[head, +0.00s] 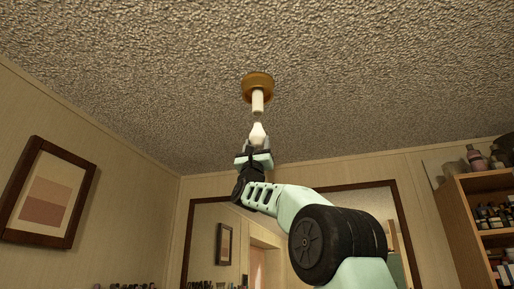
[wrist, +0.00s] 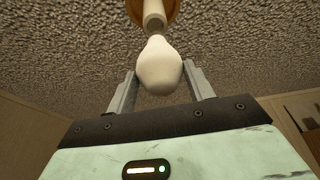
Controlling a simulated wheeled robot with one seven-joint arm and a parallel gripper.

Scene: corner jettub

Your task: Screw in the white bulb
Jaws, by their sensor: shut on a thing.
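The white bulb (head: 258,133) is held upright in my gripper (head: 257,146), just below the ceiling lamp holder. In the wrist view the bulb (wrist: 159,68) sits between the two grey fingers of my gripper (wrist: 162,84), with its narrow end pointing up. The lamp holder is a brass ceiling cap (head: 257,84) with a white socket tube (head: 258,102) hanging down. In the head view a small gap shows between the bulb's tip and the tube. In the wrist view the tube (wrist: 153,15) overlaps the bulb's tip, so contact cannot be judged there.
The textured ceiling (head: 370,70) is clear around the lamp holder. A framed picture (head: 47,194) hangs on the left wall. A wooden shelf (head: 462,215) with several bottles stands at the right. A large framed mirror or opening (head: 345,200) is behind my arm.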

